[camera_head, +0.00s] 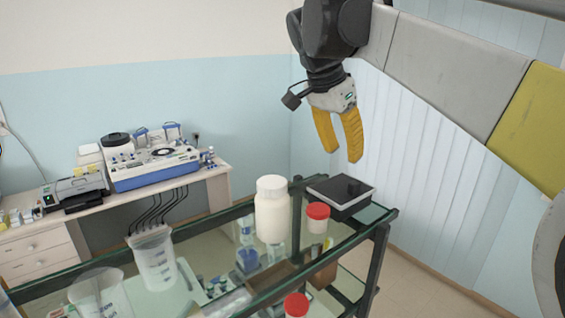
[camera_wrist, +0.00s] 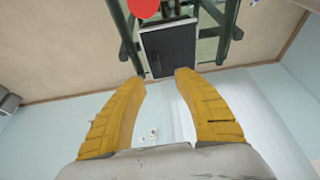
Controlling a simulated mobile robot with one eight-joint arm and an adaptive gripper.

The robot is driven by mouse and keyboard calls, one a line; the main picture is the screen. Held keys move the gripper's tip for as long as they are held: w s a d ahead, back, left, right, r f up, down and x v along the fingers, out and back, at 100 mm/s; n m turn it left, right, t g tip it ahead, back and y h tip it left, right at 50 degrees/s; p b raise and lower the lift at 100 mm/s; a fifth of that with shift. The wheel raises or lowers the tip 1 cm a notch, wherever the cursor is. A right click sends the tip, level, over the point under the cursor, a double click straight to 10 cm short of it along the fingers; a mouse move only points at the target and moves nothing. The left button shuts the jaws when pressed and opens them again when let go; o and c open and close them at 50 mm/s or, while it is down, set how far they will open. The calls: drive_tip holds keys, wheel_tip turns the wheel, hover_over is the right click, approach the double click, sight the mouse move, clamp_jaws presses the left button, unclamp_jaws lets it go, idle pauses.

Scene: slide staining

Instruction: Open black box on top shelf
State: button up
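The black box (camera_head: 343,192) lies at the far right corner of the glass top shelf (camera_head: 215,228). Its flat lid looks closed. It also shows in the wrist view (camera_wrist: 168,48), at the top middle, just beyond my fingertips. My gripper (camera_head: 341,156) has yellow fingers spread apart with nothing between them. It hangs above the box, pointing down, and does not appear to touch it. The wrist view also shows my gripper (camera_wrist: 160,76) open.
A white bottle (camera_head: 271,212) and a red-capped jar (camera_head: 317,218) stand left of the box. Another red-capped jar (camera_head: 296,306) and clear beakers (camera_head: 155,260) are nearer. A panelled wall (camera_head: 420,160) is behind. A desk with a blue-white machine (camera_head: 155,170) is at left.

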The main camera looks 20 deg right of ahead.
sight(354, 182)
drive_tip(key=d+f, duration=0.1)
drive_tip(key=f, duration=0.1)
drive_tip(key=d+f, duration=0.1)
drive_tip(key=shift+s+d+f+p, duration=0.35)
drive_tip(key=shift+s, duration=0.05)
drive_tip(key=x, duration=0.3)
drive_tip(key=p+x, duration=0.1)
drive_tip(key=x, duration=0.1)
drive_tip(key=shift+w+a+f, duration=0.25)
drive_tip(key=shift+w+f, duration=0.05)
drive_tip(key=shift+w, duration=0.1)
drive_tip(key=shift+s+d+f, duration=0.15)
drive_tip(key=shift+d+f, duration=0.1)
drive_tip(key=shift+f, duration=0.1)
drive_tip(key=shift+a, duration=0.15)
drive_tip(key=shift+c, duration=0.8)
clamp_jaws()
